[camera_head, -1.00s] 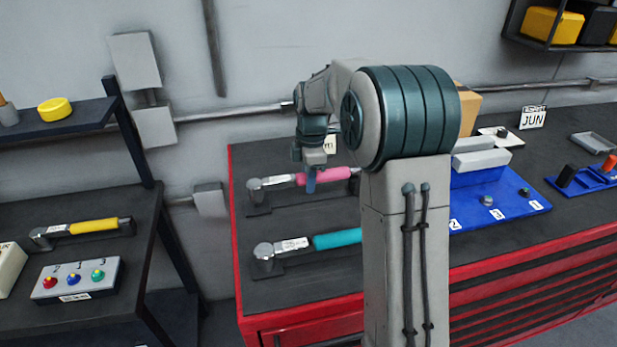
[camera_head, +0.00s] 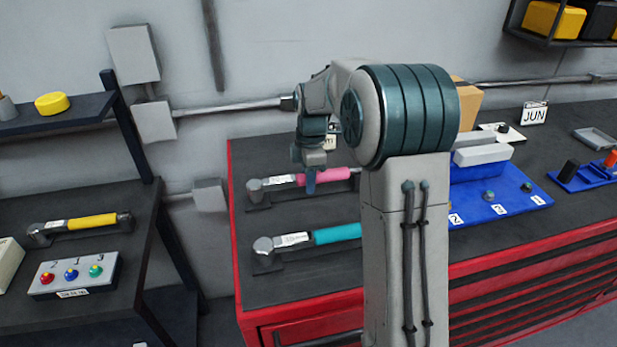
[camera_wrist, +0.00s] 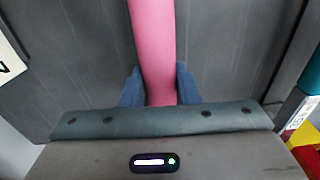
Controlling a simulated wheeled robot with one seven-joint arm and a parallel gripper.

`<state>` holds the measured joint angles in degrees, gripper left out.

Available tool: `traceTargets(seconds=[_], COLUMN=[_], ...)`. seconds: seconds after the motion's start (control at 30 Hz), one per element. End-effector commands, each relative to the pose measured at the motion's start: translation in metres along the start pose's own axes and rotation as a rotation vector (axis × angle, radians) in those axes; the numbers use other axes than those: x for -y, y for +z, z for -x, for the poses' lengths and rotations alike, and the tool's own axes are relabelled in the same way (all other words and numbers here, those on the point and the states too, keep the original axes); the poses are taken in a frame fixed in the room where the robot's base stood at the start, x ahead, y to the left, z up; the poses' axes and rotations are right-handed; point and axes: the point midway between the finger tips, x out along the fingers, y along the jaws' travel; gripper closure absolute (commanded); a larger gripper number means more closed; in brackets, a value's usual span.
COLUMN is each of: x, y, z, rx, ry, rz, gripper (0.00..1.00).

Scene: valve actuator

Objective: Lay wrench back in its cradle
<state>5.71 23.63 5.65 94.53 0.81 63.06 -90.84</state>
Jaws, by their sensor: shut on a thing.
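A wrench with a pink handle (camera_head: 334,174) and a metal head (camera_head: 254,186) lies level at the back left of the red bench. Its dark cradle (camera_head: 257,206) shows under the head; I cannot tell whether the wrench is fully seated in it. My gripper (camera_head: 310,184) points down and is shut on the pink handle. In the wrist view the pink handle (camera_wrist: 153,45) runs between my blue fingers (camera_wrist: 160,88). My arm hides the far end of the handle in the head view.
A teal-handled wrench (camera_head: 337,233) lies in front on the same bench. A yellow-handled wrench (camera_head: 92,221) and a button box (camera_head: 72,272) sit on the left table. A blue tray (camera_head: 500,198) is to the right. Bare bench top lies at the front left.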

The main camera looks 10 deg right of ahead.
Motion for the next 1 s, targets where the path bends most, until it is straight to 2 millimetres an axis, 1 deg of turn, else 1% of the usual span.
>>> traceTargets(seconds=[0.17, 0.2, 0.27, 0.3, 0.53, 0.67, 0.77, 0.87, 1.0], x=[0.0, 0.0, 0.0, 0.0, 0.0, 0.0, -0.001, -0.001, -0.001], y=[0.0, 0.0, 0.0, 0.0, 0.0, 0.0, 0.0, 0.0, 0.0], z=[-0.004, -0.004, -0.003, -0.003, -0.005, 0.002, 0.016, 0.037, 0.071], rx=[0.0, 0.0, 0.0, 0.0, 0.0, 0.0, 0.0, 0.0, 0.0], ry=[0.002, 0.002, 0.002, 0.002, -0.001, 0.001, 0.003, 0.006, 0.007], rz=[0.0, 0.0, 0.0, 0.0, 0.0, 0.0, 0.0, 0.0, 0.0], gripper=[1.0, 0.66, 0.5, 0.46, 0.46, 0.46, 0.46, 0.46, 0.46])
